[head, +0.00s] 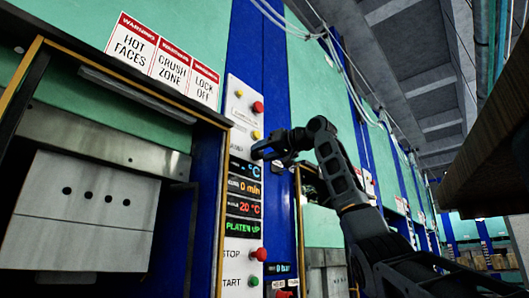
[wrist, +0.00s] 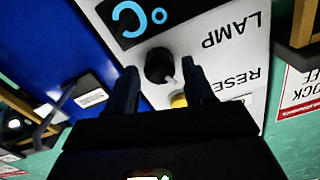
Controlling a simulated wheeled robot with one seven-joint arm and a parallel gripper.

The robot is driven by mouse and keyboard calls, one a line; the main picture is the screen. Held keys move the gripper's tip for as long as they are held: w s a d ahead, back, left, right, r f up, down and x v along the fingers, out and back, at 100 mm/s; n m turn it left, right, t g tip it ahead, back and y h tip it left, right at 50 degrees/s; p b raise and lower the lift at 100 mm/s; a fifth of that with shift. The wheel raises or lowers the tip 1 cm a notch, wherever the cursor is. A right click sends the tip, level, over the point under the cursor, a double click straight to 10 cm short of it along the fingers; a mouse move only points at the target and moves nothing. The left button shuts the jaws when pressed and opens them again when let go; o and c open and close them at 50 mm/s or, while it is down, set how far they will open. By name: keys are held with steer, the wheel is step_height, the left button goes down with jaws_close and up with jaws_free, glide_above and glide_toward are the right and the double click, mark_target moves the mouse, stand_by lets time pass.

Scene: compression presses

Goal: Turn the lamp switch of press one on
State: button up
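The press's white control panel (head: 240,120) stands left of centre in the head view. In the wrist view, which shows the panel upside down, the lamp switch (wrist: 158,64) is a round black knob with a small pale pointer, beside the printed word LAMP. My gripper (head: 262,152) is at the panel's right edge in the head view and hides the knob there. In the wrist view my gripper (wrist: 160,70) is open, with one dark finger on each side of the knob. I cannot tell whether either finger touches it.
A yellow reset button (wrist: 178,99) lies close to the lamp knob, between the fingers in the picture. Red buttons (head: 257,107) and a green button (head: 254,281) stick out from the panel. Blue posts and further presses run to the right. A brown overhang (head: 490,165) is at far right.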

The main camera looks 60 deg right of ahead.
steer(key=c, duration=0.9)
steer(key=shift+m, duration=0.3)
steer(key=m, duration=1.1)
steer(key=shift+d+f, duration=0.1)
steer(key=shift+f, duration=0.05)
steer(key=shift+m, duration=0.3)
steer(key=o, duration=1.1)
steer(key=shift+c, duration=0.2)
